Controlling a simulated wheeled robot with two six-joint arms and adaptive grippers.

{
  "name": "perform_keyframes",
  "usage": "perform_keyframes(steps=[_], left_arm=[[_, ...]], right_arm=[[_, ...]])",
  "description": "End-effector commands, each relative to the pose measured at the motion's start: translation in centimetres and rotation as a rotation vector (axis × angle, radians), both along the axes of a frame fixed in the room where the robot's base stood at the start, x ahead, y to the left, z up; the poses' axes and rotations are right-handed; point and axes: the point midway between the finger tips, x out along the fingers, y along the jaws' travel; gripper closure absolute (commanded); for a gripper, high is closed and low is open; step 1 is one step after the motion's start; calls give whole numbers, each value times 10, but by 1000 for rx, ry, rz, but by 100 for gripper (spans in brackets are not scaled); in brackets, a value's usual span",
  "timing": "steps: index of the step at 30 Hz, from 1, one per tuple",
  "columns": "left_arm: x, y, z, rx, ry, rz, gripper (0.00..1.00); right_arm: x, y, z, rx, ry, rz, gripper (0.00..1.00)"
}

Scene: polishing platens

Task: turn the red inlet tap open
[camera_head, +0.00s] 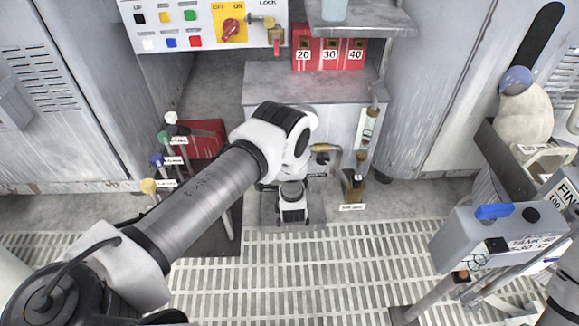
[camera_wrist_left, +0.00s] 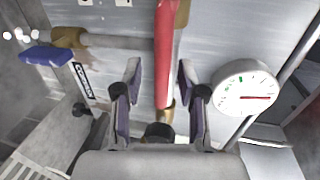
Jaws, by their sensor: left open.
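The red inlet tap's long red handle (camera_wrist_left: 164,55) runs from the top edge of the left wrist view down to a brass fitting (camera_wrist_left: 166,112). My left gripper (camera_wrist_left: 162,72) is open. Its two fingers stand on either side of the red handle, with a visible gap on each side. In the head view my left arm reaches to the middle, and its wrist hides the red handle and most of the gripper. My right gripper is not in view.
In the left wrist view, a blue-handled tap (camera_wrist_left: 48,58) is on the left and a round gauge (camera_wrist_left: 245,88) close on the right. In the head view, a brass valve (camera_head: 354,185), a control panel (camera_head: 205,25) and a grey box with a blue lever (camera_head: 495,235) stand around.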

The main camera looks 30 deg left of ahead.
Motion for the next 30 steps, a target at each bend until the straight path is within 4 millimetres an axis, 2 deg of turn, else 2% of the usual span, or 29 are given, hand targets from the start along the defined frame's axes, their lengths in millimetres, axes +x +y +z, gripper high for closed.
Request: perform_keyframes(steps=[5, 12, 15, 19, 30], left_arm=[[-25, -17, 6, 1, 3, -3, 60], [-76, -49, 18, 2, 4, -5, 60], [-90, -57, 20, 1, 4, -3, 60], [-98, -60, 23, 1, 1, -1, 60], [-98, -60, 23, 1, 1, 0, 60]], right_arm=[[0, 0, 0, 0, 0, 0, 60], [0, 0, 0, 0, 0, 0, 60], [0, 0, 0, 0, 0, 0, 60], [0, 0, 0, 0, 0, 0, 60], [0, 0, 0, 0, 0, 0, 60]])
